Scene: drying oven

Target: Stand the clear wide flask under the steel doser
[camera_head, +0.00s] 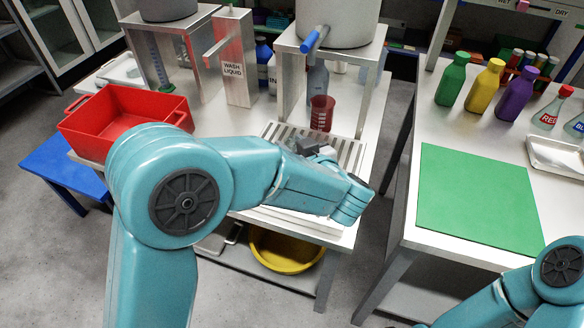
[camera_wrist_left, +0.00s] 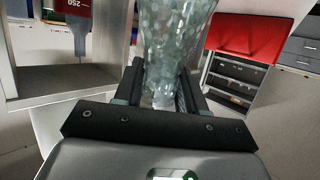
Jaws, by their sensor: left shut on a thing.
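My left gripper (camera_head: 312,147) is over the slatted tray on the middle table, mostly behind my own arm in the head view. In the left wrist view its two black fingers (camera_wrist_left: 160,82) are shut on a clear, see-through flask (camera_wrist_left: 172,35), whose far end is cut off by the frame. I cannot make out the flask in the head view. A steel box with a side spout, labelled WASH LIQUID (camera_head: 233,62), stands left of the gripper and apart from it. My right arm enters at the lower right; its gripper is out of view.
A steel stand (camera_head: 330,45) with a blue-handled valve holds a vessel above a red beaker (camera_head: 322,113). A red bin (camera_head: 125,115) is at the left table edge. The slatted tray (camera_head: 350,155) is partly covered by my arm. A green mat (camera_head: 475,198) lies bare on the right table.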

